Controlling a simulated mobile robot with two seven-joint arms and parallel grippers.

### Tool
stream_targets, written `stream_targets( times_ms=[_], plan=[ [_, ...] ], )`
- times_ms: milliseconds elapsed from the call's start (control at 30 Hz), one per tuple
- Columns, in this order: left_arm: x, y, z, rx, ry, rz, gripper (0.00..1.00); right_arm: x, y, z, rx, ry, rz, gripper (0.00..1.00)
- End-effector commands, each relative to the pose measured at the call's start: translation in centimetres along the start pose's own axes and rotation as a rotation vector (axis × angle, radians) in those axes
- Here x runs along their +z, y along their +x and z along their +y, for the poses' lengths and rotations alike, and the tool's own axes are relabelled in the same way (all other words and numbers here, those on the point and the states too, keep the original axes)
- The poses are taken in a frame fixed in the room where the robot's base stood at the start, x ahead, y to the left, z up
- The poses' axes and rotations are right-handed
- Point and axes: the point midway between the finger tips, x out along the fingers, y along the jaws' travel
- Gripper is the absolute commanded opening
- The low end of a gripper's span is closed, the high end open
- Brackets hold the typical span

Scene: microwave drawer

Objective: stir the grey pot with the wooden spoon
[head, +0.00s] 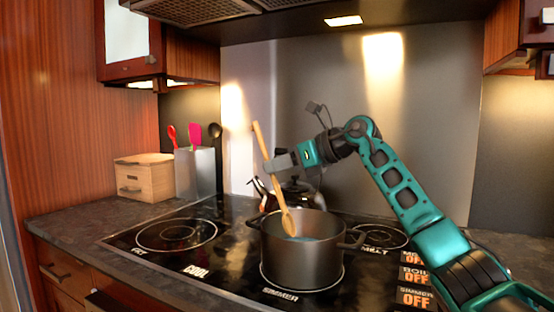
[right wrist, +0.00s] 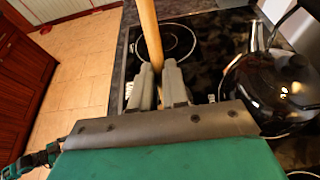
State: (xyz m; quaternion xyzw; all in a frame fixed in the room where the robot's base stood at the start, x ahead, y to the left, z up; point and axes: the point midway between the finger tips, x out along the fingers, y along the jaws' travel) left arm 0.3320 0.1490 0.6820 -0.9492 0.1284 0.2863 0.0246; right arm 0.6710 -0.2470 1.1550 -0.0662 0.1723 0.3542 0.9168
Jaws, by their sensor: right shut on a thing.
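The grey pot (head: 302,262) stands on the front burner of the black stovetop, upright, with a bluish content inside. The wooden spoon (head: 262,140) is tilted, its handle up and its bowl (head: 287,222) down inside the pot opening. My right gripper (head: 272,165) is shut on the spoon's handle above the pot. In the right wrist view the handle (right wrist: 150,35) rises from between the fingers of this gripper (right wrist: 158,75). Whether the spoon touches the pot's contents or wall I cannot tell. My left gripper is not in view.
A dark shiny kettle (head: 297,194) stands behind the pot and also shows in the right wrist view (right wrist: 275,88). A utensil holder (head: 195,174) and a wooden box (head: 145,178) stand at the back left. The left burner (head: 176,235) is empty. A hood (head: 200,10) hangs above.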

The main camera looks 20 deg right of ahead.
Motion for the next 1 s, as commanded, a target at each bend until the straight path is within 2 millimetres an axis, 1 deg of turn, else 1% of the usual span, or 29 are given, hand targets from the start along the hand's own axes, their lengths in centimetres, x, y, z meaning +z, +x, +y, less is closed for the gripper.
stream_targets(
  times_ms=[33,100,500,700,1000],
  plan=[
    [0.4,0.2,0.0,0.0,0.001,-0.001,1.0,-0.7,0.2,0.0,0.0,0.0,0.001,0.0],
    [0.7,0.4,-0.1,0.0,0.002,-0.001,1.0,-1.3,0.4,-0.1,0.001,-0.001,0.001,0.0],
    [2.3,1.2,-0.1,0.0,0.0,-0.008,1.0,-4.2,1.3,-0.2,0.007,-0.003,0.001,0.0],
    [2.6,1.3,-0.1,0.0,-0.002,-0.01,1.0,-4.9,1.4,-0.2,0.008,-0.004,-0.001,0.0],
    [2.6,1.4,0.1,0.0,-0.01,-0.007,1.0,-5.0,1.5,-0.2,0.009,-0.004,-0.001,0.0]
  ],
)
